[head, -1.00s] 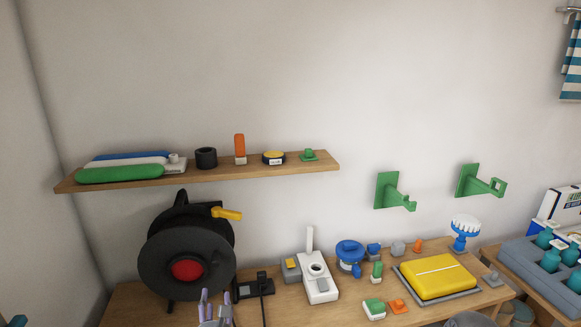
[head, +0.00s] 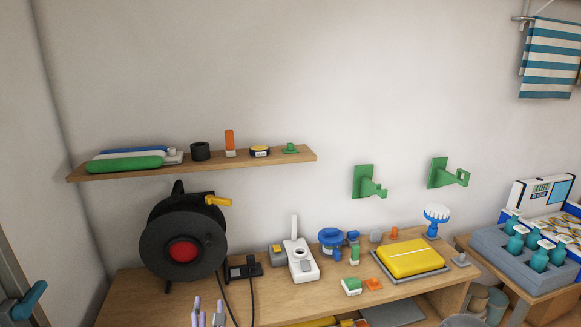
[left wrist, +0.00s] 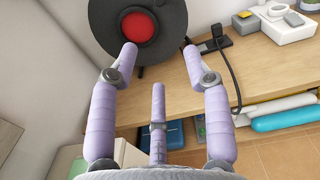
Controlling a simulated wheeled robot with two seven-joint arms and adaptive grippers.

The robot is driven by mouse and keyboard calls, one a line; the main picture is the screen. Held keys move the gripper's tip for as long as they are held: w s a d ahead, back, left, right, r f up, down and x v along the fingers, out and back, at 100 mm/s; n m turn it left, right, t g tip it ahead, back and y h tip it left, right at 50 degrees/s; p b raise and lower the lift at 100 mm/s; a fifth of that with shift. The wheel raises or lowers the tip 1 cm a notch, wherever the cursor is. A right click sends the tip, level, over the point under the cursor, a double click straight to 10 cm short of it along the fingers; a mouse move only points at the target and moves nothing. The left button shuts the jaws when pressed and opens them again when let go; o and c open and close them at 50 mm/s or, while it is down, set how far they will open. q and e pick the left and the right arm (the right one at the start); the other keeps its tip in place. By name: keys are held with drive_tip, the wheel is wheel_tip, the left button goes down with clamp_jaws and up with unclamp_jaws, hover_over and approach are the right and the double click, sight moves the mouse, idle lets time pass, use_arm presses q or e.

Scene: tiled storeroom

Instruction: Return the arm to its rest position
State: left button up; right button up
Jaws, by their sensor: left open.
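My left gripper (head: 208,310) shows only as its pale purple fingertips at the bottom edge of the head view, in front of the workbench. In the left wrist view the same gripper (left wrist: 159,62) has its three purple fingers spread apart with nothing between them. Beyond the fingers in that view are the front edge of the wooden bench (left wrist: 257,75) and the black cable reel with its red hub (left wrist: 138,27). The fingers appear apart from both. The rest of my left arm is out of the head view. My right gripper is not in view.
The cable reel (head: 183,252) stands on the bench's left part, its cable hanging over the front edge. A yellow case (head: 410,257) lies to the right. A wall shelf (head: 200,168) and green hooks (head: 369,184) are above. A bottle tray (head: 525,265) is at far right.

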use_arm(q)
drive_tip(key=s+d+f+m+g+h, duration=0.2)
drive_tip(key=d+f+m+g+h, duration=0.15)
drive_tip(key=f+m, duration=0.8)
drive_tip(key=s+d+f+m+g+h, duration=0.2)
drive_tip(key=f+m+g, duration=0.3)
drive_tip(key=f+m, duration=0.65)
drive_tip(key=s+d+f+m+g+h, duration=0.1)
drive_tip(key=s+d+f+m+g, duration=0.1)
drive_tip(key=s+f+m+g, duration=0.2)
drive_tip(key=s+d+f+m+g+h, duration=0.2)
drive_tip(key=s+f+m+g, duration=0.2)
drive_tip(key=s+f+m, duration=0.6)
drive_tip(key=s+f, duration=0.3)
drive_tip(key=s, duration=0.2)
drive_tip(key=shift+d+f+p, duration=0.35)
drive_tip(key=shift+p, duration=0.05)
drive_tip(key=shift+g, duration=0.25)
